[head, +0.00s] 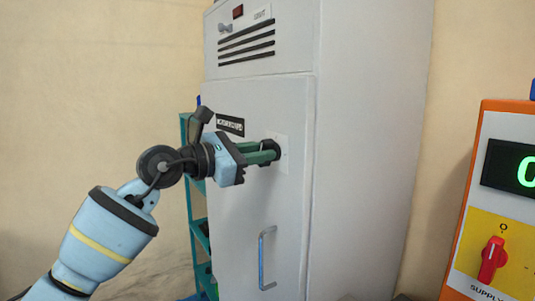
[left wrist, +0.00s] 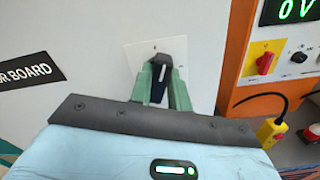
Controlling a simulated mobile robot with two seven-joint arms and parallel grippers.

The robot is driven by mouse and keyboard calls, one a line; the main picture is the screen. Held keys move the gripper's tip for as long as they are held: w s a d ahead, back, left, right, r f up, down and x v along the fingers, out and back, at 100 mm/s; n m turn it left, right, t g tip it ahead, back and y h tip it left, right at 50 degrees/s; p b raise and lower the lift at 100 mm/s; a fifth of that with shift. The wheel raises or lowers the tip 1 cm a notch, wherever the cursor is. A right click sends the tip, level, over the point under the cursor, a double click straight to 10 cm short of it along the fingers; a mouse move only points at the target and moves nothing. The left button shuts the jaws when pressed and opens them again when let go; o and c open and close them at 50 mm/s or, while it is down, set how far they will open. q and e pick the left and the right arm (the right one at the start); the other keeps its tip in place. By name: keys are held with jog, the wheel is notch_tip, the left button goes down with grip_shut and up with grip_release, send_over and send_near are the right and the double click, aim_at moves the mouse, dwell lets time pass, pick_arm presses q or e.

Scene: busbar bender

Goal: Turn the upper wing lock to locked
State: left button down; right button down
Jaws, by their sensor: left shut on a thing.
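The upper wing lock (left wrist: 159,79) is a dark knob with a white line on a pale plate on the cabinet door. In the head view the lock (head: 276,149) is mostly hidden by the fingers. My left gripper (head: 270,153) reaches it from the left, its green fingers closed on the knob. In the left wrist view the gripper (left wrist: 160,85) has one finger on each side of the knob. The knob's white line looks close to upright there. My right gripper is not in view.
The grey cabinet (head: 365,120) has a vertical door handle (head: 263,258) below the lock and a black label (head: 230,125) above left. An orange-framed panel (head: 510,130) with a red switch (head: 492,259) stands right. A teal shelf (head: 198,234) stands behind left.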

pick_arm(q)
jog(key=shift+s+d+f+m+b, duration=0.15)
jog(key=shift+m+b, duration=0.75)
jog(key=shift+m, duration=2.4)
jog(key=shift+s+a+f+m+b, duration=0.15)
jog(key=shift+m+b, duration=0.7)
jog(key=shift+m, duration=2.45)
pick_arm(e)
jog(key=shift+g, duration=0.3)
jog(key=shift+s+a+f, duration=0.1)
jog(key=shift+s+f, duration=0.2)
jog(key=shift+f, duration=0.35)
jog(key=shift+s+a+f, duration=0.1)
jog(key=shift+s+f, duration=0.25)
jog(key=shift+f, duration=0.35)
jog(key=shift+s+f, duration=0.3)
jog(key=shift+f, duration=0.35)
pick_arm(q)
jog(key=shift+w, duration=0.1)
jog(key=c, duration=1.3)
grip_release()
jog(key=shift+d, duration=0.1)
